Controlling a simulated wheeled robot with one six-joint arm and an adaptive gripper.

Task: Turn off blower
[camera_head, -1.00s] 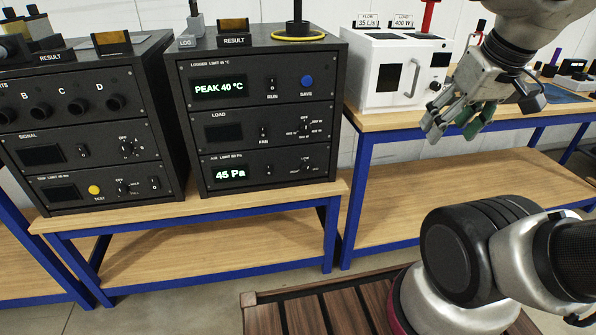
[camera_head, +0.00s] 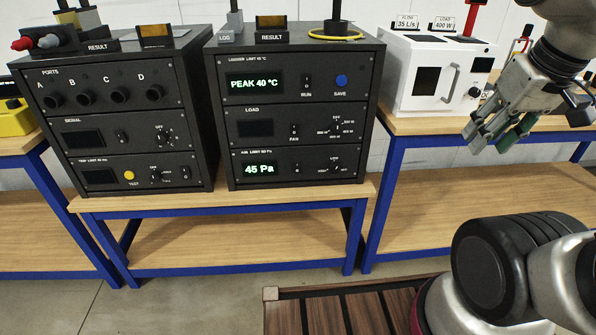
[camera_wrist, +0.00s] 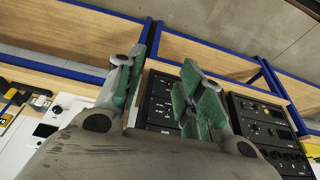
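The right dark rack (camera_head: 234,140) stands on a wood-topped bench. Its bottom panel (camera_head: 299,166), marked AIR LIMIT 60 Pa, has a lit display (camera_head: 260,169) reading 45 Pa, a small rocker switch (camera_head: 297,167) and a dial (camera_head: 334,166). No label reading blower is legible. The middle LOAD panel (camera_head: 266,128) has a dark display, a FAN switch (camera_head: 294,131) and a dial (camera_head: 336,127). My gripper (camera_head: 487,142) hangs in front of the white box, to the right of the rack, touching nothing. In the wrist view its fingers (camera_wrist: 163,60) are apart and empty.
The rack's top panel reads PEAK 40 °C beside a RUN switch (camera_head: 306,83) and blue SAVE button (camera_head: 341,80). Another dark rack (camera_head: 120,126) stands left. A white box (camera_head: 432,76) with FLOW and LOAD signs is right. Open floor (camera_head: 190,300) lies before the benches.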

